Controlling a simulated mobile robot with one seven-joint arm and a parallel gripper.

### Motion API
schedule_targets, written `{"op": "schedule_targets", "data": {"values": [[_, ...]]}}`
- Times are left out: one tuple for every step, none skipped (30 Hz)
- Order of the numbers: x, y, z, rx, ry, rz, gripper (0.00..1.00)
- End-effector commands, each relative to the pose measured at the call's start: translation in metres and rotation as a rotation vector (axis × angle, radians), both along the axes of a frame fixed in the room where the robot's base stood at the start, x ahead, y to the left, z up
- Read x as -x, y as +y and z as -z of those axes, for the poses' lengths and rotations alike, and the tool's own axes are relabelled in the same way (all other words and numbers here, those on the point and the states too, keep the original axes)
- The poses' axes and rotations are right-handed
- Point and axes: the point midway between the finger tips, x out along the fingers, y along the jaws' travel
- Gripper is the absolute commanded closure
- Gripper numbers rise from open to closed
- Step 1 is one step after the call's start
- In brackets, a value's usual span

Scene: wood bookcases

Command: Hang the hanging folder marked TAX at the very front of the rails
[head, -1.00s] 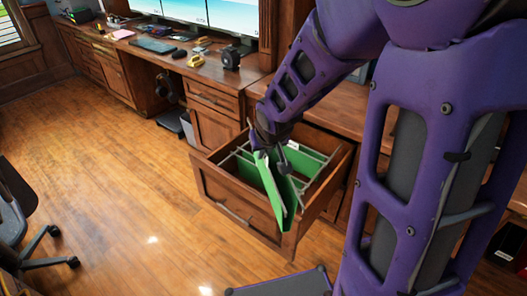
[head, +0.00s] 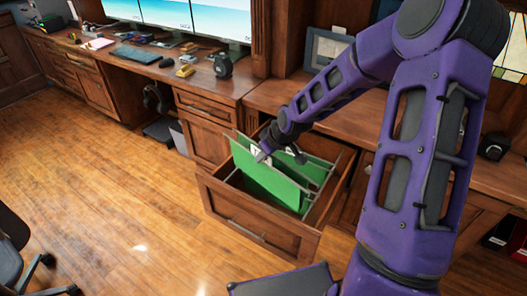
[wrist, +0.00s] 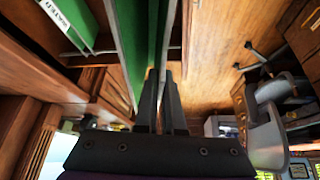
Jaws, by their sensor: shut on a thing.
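My gripper (head: 280,154) is shut on the top edge of a green hanging folder (head: 272,185). In the wrist view my two dark fingers (wrist: 160,95) close on the folder's top, with its green sides (wrist: 126,30) running away from them. The held folder is in or just over the open drawer (head: 255,232); I cannot tell whether its hooks rest on the rails (head: 318,192). Another green folder (wrist: 72,28) with a white label tab (wrist: 55,14) hangs beside it in the wrist view. The held folder's label is not readable.
The drawer stands open below the wooden counter (head: 330,122). A desk to the left holds monitors (head: 190,15), a tape dispenser (head: 223,66) and small items. An office chair (head: 20,250) stands at the lower left. The floor (head: 110,180) between is clear.

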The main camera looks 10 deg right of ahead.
Motion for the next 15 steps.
{"op": "schedule_targets", "data": {"values": [[-0.006,0.000,0.008,-0.006,0.004,-0.038,1.00],[-0.009,0.000,0.013,-0.006,0.003,-0.061,1.00],[-0.012,0.000,0.019,-0.005,0.002,-0.091,1.00],[-0.015,0.000,0.023,-0.005,0.002,-0.111,1.00],[-0.016,0.000,0.028,-0.003,0.001,-0.130,1.00],[-0.019,-0.001,0.033,-0.002,0.001,-0.152,1.00],[-0.020,-0.001,0.036,-0.002,0.001,-0.166,1.00],[-0.022,-0.001,0.039,-0.001,0.000,-0.179,1.00],[-0.023,-0.001,0.043,0.000,0.000,-0.194,1.00],[-0.024,-0.001,0.045,0.000,0.000,-0.203,1.00],[-0.025,-0.002,0.047,0.001,-0.001,-0.211,1.00],[-0.026,-0.002,0.049,0.002,-0.001,-0.218,1.00],[-0.026,-0.002,0.050,0.002,-0.001,-0.223,1.00],[-0.026,-0.002,0.052,0.003,-0.001,-0.226,1.00],[-0.027,-0.002,0.054,0.003,-0.002,-0.229,1.00]]}}
